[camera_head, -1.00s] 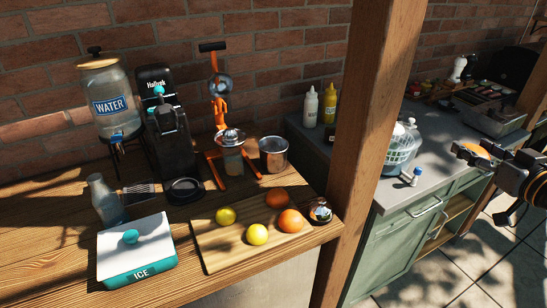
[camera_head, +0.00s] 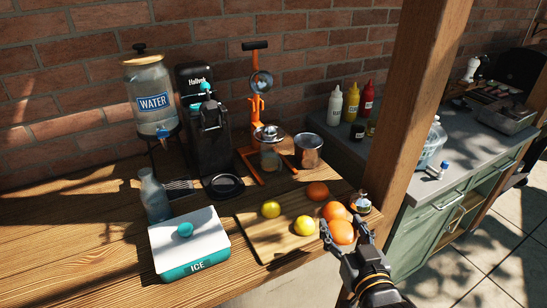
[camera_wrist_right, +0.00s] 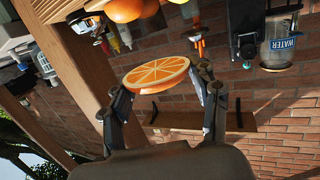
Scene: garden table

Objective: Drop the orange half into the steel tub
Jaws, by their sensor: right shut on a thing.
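The orange half (camera_head: 341,232) is between the fingertips of my right gripper (camera_head: 346,236), held above the front right edge of the cutting board. In the right wrist view the orange half (camera_wrist_right: 156,73) shows its cut face, with a finger of the right gripper (camera_wrist_right: 163,82) on each side. The steel tub (camera_head: 308,151) is an open metal pot standing on the wooden table behind the board, up and left of the gripper. It looks upright; its inside is mostly hidden. My left gripper is not in view.
The cutting board (camera_head: 255,238) bears whole oranges (camera_head: 317,191) and lemons (camera_head: 271,209). The orange juicer press (camera_head: 257,105) stands left of the tub. A small shiny jar (camera_head: 361,203) is by the board's right end, near the wooden post (camera_head: 405,110). An ice box (camera_head: 189,244) sits at the left.

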